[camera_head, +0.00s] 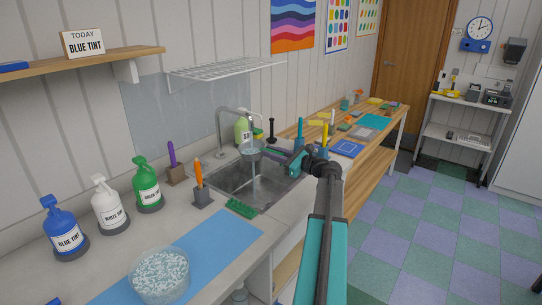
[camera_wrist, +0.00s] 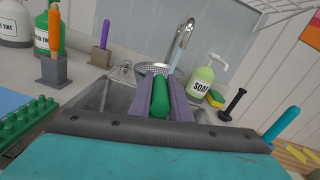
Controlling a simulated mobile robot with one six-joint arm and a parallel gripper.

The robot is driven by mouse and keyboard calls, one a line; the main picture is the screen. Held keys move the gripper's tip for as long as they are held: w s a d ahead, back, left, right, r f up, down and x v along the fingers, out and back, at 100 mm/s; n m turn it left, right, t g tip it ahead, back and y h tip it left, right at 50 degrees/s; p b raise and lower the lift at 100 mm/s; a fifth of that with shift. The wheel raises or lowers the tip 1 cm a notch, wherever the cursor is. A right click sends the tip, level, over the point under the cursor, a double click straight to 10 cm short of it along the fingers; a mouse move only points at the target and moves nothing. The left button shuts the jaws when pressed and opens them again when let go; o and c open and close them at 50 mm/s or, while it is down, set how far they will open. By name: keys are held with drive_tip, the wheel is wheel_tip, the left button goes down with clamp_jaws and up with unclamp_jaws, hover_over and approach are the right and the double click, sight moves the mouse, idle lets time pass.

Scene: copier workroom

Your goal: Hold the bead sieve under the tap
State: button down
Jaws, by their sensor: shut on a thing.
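The bead sieve (camera_head: 252,151) is a grey mesh bowl with a green handle. It is held over the sink (camera_head: 232,186), below the spout of the curved metal tap (camera_head: 219,132). A pale streak like running water shows beneath the sieve. My gripper (camera_head: 280,155) is shut on the sieve's handle. In the wrist view the green handle (camera_wrist: 160,97) lies between my two purple fingers, with the mesh bowl (camera_wrist: 150,68) beyond them under the tap (camera_wrist: 183,45). The inside of the bowl is too small to make out.
A soap bottle (camera_wrist: 202,80) and sponge (camera_wrist: 216,98) stand behind the sink. Blue, white and green tint bottles (camera_head: 148,187) line the counter at left. A tub of beads (camera_head: 160,274) sits on a blue mat (camera_head: 222,240). A wire rack (camera_head: 225,69) hangs above.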

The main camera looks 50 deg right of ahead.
sight(263, 146)
drive_tip(key=shift+w+d+f, duration=0.2)
drive_tip(key=shift+w+d, duration=0.35)
drive_tip(key=shift+d, duration=0.15)
drive_tip(key=shift+w+d+f, duration=0.15)
drive_tip(key=shift+w+d, duration=0.35)
drive_tip(key=shift+d, duration=0.15)
drive_tip(key=shift+s+d+p, duration=0.35)
drive_tip(key=shift+s+d, duration=0.05)
drive_tip(key=shift+s, duration=0.1)
drive_tip(key=shift+w+a, duration=0.4)
drive_tip(key=shift+w, duration=0.1)
idle(0.6)
drive_tip(key=shift+s+a, duration=0.1)
idle(0.4)
drive_tip(key=s+a+p, duration=0.1)
drive_tip(key=s+a, duration=0.3)
drive_tip(key=a, duration=0.2)
drive_tip(key=shift+s, duration=0.4)
idle(0.7)
idle(1.5)
drive_tip(key=s+a+r+p, duration=0.3)
drive_tip(key=a+r, duration=0.1)
drive_tip(key=shift+p, duration=0.35)
idle(0.4)
